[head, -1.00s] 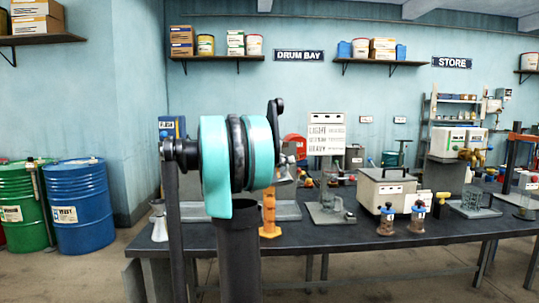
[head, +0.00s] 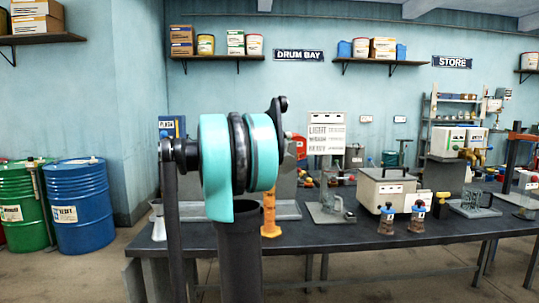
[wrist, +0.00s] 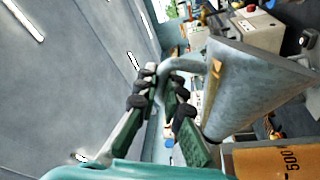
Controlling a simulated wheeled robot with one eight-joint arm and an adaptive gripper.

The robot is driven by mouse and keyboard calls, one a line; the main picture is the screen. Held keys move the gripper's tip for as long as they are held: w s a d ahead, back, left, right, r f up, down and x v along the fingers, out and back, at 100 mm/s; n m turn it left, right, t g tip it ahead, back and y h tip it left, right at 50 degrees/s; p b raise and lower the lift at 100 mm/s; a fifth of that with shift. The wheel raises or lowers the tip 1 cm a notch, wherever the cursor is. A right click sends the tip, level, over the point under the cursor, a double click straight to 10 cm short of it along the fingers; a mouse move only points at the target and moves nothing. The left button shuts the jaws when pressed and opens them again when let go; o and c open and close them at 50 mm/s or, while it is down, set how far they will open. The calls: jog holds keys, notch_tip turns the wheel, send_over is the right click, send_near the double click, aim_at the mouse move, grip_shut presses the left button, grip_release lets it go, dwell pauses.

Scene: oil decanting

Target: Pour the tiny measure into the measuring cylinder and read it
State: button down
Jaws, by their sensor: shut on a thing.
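In the wrist view my gripper (wrist: 164,78) has its dark green fingers with black pads closed around the curved grey handle of a metal cone-shaped measure (wrist: 245,85). The measure's wide end points to the right of that picture; its contents are not visible. An orange piece marked 500 (wrist: 270,160) lies close beside the measure at the lower right. In the head view an orange upright with a broad foot (head: 270,215) stands on the bench; I cannot tell whether it is the measuring cylinder. My teal arm hides the gripper there; only a grey edge (head: 290,158) shows beside it.
A lettered board (head: 327,132) stands behind. The front strip of the bench is clear. Blue and green drums (head: 78,205) stand at left.

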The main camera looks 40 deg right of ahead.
jog(key=shift+w+d+r+n+t, duration=0.15)
jog(key=shift+w+r+n, duration=0.15)
jog(key=shift+r+n, duration=0.35)
jog(key=shift+w+r+n+t, duration=0.15)
jog(key=shift+w+r+n, duration=0.15)
jog(key=shift+r+n, duration=0.35)
dwell(3.0)
jog(key=shift+w+d+r+n+h+p, duration=0.1)
jog(key=shift+w+r+n+h+p, duration=0.25)
jog(key=shift+r+n+p, duration=0.3)
dwell(3.1)
